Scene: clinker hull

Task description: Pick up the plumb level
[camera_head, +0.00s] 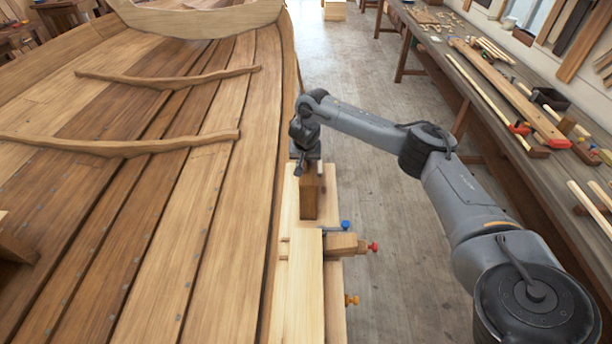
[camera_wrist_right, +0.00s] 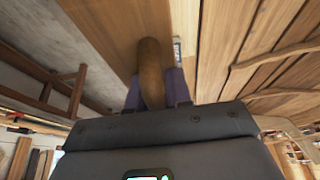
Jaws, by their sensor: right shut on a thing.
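A brown wooden piece (camera_head: 309,198), which looks to be the plumb level, stands upright at the plank ledge beside the hull. My right gripper (camera_head: 306,165) is above it and shut on its upper part. In the right wrist view the brown, round-ended piece (camera_wrist_right: 151,65) sits between the two dark purple fingers of my right gripper (camera_wrist_right: 155,90). I cannot tell whether its lower end touches the ledge. The gripper hides part of it. My left gripper is in neither view.
The planked hull (camera_head: 150,200) fills the left, with two raised ribs. Clamps with a blue knob (camera_head: 345,225), a red knob (camera_head: 373,247) and an orange knob (camera_head: 352,300) sit by the pale ledge (camera_head: 300,295). A tool-laden bench (camera_head: 470,75) runs along the right; floor lies between.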

